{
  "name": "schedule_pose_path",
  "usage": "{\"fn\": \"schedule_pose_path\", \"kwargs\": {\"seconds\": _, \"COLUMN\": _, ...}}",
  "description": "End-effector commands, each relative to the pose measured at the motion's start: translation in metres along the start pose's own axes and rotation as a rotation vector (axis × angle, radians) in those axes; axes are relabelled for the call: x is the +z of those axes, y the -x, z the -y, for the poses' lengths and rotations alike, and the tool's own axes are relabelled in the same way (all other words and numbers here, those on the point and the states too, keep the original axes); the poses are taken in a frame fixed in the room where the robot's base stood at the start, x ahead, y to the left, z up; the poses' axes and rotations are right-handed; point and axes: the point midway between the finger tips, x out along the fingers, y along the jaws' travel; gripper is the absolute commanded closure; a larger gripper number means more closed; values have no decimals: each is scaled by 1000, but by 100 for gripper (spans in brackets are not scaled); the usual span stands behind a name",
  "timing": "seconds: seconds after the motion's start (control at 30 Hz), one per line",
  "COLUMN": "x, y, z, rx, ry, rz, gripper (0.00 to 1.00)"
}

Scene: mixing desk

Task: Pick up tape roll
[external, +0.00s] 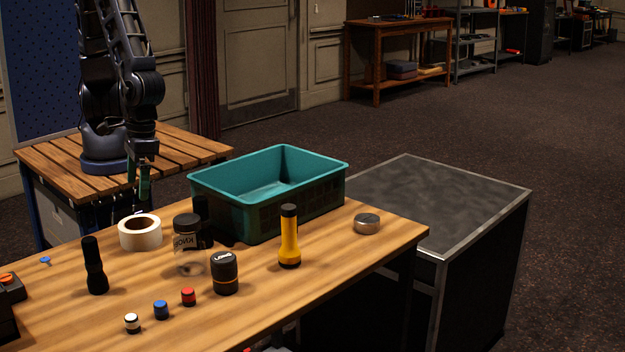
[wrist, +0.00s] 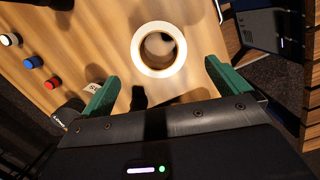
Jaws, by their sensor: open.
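The tape roll (external: 140,233) is a white ring with a brown inner core, lying flat on the wooden desk in the external view. In the wrist view the tape roll (wrist: 137,50) lies ahead of my fingers, between their lines and nearer the middle. My gripper (external: 142,200) hangs just above and behind the roll in the external view. In the wrist view its green fingers (wrist: 158,80) are spread wide with nothing between them. The gripper appears apart from the roll.
A clear jar (external: 188,258) stands close right of the roll, with a dark object behind it. A black flashlight (external: 95,268), black canister (external: 225,274), yellow flashlight (external: 289,240) and teal crate (external: 325,165) share the desk. Small coloured caps (external: 161,310) lie in front.

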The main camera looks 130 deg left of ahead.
Motion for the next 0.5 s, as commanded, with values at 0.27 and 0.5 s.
{"fn": "schedule_pose_path", "kwargs": {"seconds": 0.27, "x": 0, "y": -22, "z": -3, "rx": -11, "ry": 49, "rz": -14, "gripper": 0}}
{"fn": "schedule_pose_path", "kwargs": {"seconds": 0.5, "x": -2, "y": -52, "z": -3, "rx": -12, "ry": 48, "rz": -14, "gripper": 0}}
